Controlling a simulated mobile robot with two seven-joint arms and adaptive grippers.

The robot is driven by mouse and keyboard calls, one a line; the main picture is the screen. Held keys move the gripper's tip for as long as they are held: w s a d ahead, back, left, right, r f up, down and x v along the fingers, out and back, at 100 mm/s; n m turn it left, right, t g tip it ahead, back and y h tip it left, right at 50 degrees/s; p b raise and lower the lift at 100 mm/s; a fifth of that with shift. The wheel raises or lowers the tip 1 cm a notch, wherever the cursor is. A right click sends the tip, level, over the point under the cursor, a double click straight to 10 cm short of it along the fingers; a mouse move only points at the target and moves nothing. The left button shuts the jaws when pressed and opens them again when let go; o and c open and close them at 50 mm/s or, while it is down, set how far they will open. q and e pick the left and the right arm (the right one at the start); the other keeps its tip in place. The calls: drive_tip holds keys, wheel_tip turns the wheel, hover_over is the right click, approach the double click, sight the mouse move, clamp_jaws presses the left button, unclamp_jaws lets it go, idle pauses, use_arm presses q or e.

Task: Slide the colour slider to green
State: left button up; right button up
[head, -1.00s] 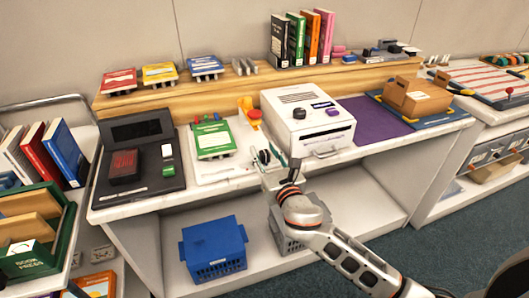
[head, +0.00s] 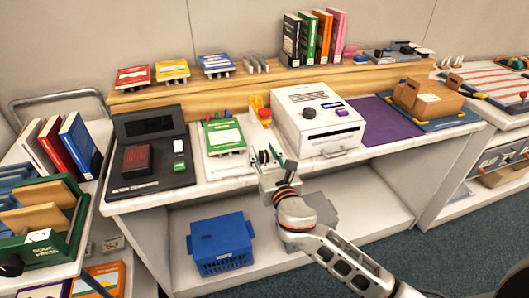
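I cannot clearly make out the colour slider. A white box (head: 300,133) on the desk has a dark round knob (head: 309,113) and small purple parts (head: 332,103) on its sloping top; I cannot tell whether one of these is the slider. Small coloured pegs (head: 212,115) stand behind a green panel (head: 224,136). My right gripper (head: 268,157) is at the desk's front edge, left of the white box and right of the green panel. Its dark fingertips are small, and their opening is unclear. My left gripper is not seen.
A black console (head: 150,185) lies at the desk's left. A yellow and red piece (head: 261,112) stands behind my gripper. A purple mat (head: 384,130) and cardboard box (head: 423,98) are at the right. A blue basket (head: 222,244) sits on the lower shelf.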

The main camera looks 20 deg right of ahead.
drive_tip(key=shift+s, duration=0.1)
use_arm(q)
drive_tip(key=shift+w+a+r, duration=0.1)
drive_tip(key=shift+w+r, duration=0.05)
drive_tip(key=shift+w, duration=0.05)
use_arm(e)
drive_tip(key=s, duration=1.1)
drive_tip(key=shift+s+d, duration=0.2)
drive_tip(key=shift+s, duration=0.2)
use_arm(q)
drive_tip(key=p, duration=0.1)
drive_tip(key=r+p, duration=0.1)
drive_tip(key=p, duration=0.1)
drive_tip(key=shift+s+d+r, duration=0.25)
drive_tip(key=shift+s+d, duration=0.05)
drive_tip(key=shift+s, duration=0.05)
use_arm(e)
drive_tip(key=s+d+f+m+g+y, duration=0.1)
drive_tip(key=s+f+m+g, duration=0.2)
drive_tip(key=s+f+m, duration=0.7)
drive_tip(key=s+d+f+m+g+y, duration=0.1)
drive_tip(key=s+f+m+g, duration=0.3)
drive_tip(key=s+f+m, duration=0.7)
wheel_tip(320, 180, down, 4)
drive_tip(key=d+m, duration=0.1)
drive_tip(key=m, duration=1)
drive_tip(key=shift+s, duration=0.15)
